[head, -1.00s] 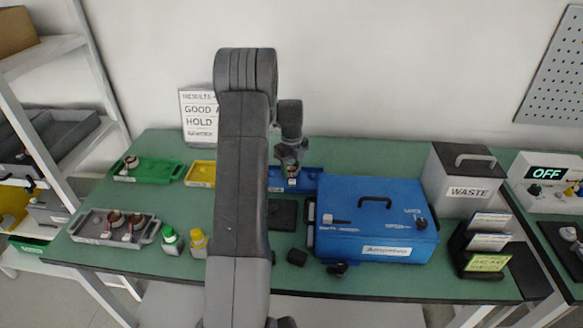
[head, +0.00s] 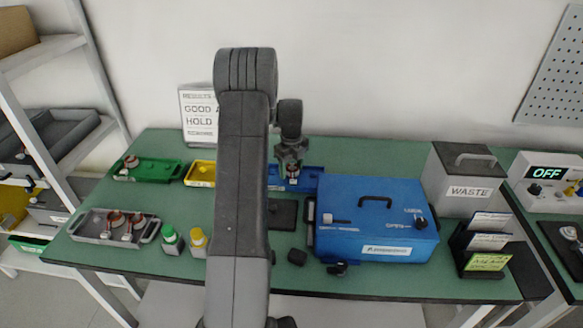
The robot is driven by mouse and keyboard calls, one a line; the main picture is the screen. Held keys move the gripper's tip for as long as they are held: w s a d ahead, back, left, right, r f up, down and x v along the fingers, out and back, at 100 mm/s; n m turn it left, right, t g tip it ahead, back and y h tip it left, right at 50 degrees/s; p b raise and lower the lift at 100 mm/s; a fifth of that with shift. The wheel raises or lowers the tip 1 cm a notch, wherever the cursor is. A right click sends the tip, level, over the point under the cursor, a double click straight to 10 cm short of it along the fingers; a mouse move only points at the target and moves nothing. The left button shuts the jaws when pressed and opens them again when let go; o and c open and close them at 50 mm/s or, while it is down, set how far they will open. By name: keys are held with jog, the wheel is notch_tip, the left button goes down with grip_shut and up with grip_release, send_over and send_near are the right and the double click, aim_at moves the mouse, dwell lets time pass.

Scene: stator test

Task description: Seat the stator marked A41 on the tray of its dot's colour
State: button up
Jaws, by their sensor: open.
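My gripper (head: 292,168) is over the blue tray (head: 313,181) behind the blue box. A small stator (head: 292,180) with a white tag shows right at its fingertips, at the tray; I cannot tell whether it touches the tray floor. The green tray (head: 160,171) at the back left holds another stator (head: 131,162). The yellow tray (head: 202,166) is partly hidden by my arm. The grey tray (head: 88,229) at the front left holds two stators (head: 116,219). The A41 mark and the dots are too small to read.
A blue lidded box (head: 376,215) stands close right of my gripper. A grey waste bin (head: 464,180) and a card rack (head: 485,245) stand farther right. Green-capped (head: 170,238) and yellow-capped (head: 198,240) bottles stand by the grey tray. A sign (head: 199,117) stands at the back.

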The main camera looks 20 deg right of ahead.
jog(key=shift+r, duration=0.1)
jog(key=shift+r+p, duration=1.45)
jog(key=shift+r, duration=1)
jog(key=o, duration=0.6)
jog(key=shift+c, duration=0.2)
notch_tip(320, 180, up, 14)
jog(key=b, duration=0.1)
jog(key=shift+b, duration=0.3)
jog(key=shift+f, duration=0.15)
